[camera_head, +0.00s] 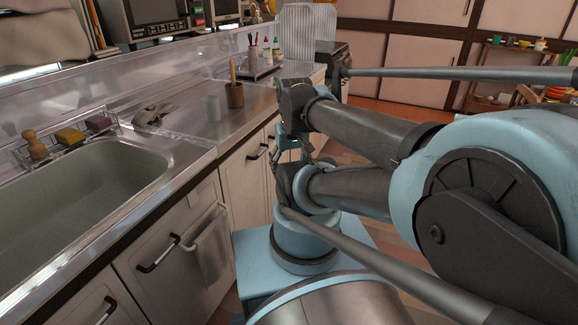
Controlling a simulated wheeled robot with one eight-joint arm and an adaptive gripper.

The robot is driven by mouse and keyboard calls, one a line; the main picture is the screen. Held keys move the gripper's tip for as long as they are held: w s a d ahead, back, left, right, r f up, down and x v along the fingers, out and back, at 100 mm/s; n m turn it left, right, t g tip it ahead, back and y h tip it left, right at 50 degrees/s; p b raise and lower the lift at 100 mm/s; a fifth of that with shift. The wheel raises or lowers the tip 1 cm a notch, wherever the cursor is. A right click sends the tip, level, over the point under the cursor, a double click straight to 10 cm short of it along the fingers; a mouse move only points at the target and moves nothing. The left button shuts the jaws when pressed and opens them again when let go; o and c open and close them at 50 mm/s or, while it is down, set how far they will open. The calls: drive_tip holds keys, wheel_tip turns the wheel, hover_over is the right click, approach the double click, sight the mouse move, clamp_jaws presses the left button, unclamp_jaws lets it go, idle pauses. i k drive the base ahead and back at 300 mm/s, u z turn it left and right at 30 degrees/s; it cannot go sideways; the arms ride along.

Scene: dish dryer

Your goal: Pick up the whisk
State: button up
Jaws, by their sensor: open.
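I cannot make out a whisk for certain. A brown cup (235,97) with an upright wooden stick or handle (233,70) stands on the steel counter; what the handle belongs to is hidden or too small to tell. A grey crumpled item (152,114) lies on the counter behind the sink and is not clear either. My gripper (276,166) shows small and partly hidden by my arm, in front of the cabinet fronts and below the counter top. It is open, and I see nothing held in it.
The sink (75,205) is at left, with a wire rack (70,138) holding sponges and a wooden brush behind it. A towel (211,250) hangs on the cabinet front. Bottles (268,54) stand farther back. The counter around the cup has free room.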

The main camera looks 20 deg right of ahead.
sight(231, 63)
drive_tip(key=k, duration=1.3)
drive_tip(key=z, duration=0.35)
drive_tip(key=i, duration=1.75)
drive_tip(key=u, duration=0.35)
